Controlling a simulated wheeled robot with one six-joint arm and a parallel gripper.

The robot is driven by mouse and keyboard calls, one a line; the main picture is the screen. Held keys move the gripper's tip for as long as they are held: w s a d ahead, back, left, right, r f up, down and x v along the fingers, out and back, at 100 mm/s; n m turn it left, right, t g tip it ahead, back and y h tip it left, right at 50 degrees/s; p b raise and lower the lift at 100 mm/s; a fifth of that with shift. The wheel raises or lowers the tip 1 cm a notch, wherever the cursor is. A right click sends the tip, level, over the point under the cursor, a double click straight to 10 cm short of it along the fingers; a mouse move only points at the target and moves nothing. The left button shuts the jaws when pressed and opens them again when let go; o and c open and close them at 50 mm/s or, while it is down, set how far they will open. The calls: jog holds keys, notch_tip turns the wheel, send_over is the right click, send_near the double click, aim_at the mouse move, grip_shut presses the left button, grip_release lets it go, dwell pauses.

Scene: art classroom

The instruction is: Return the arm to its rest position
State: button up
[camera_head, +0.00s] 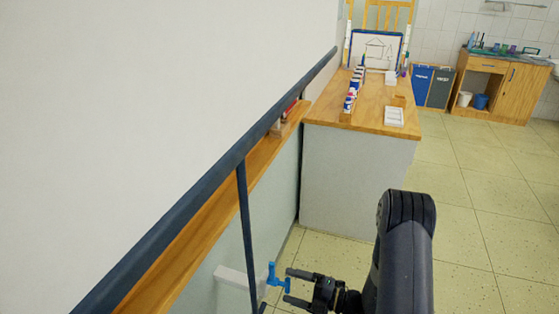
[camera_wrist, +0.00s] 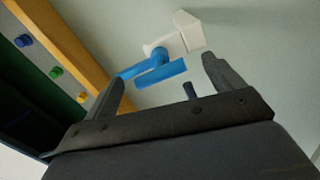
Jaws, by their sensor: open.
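My gripper (camera_head: 288,285) is low at the bottom centre of the head view, at the end of my dark arm. Its jaws are open and empty. A blue lever handle (camera_head: 271,275) is just left of the fingertips, at the end of a white block (camera_head: 232,275) on the low wall. In the wrist view my gripper (camera_wrist: 163,69) shows two spread fingers. The blue handle (camera_wrist: 160,73) lies ahead, between the fingertips in the picture, with the white block (camera_wrist: 187,31) behind it. I cannot tell whether a finger touches the handle.
A dark rail (camera_head: 215,178) with a post runs along the left wall above a wooden ledge (camera_head: 210,222). A wooden-topped counter (camera_head: 375,118) with paint jars stands ahead. Bins (camera_head: 433,87) and a wooden cabinet (camera_head: 513,93) are farther back. The tiled floor (camera_head: 485,190) at right is clear.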

jog(key=shift+x, duration=0.85)
jog(key=shift+d, duration=0.1)
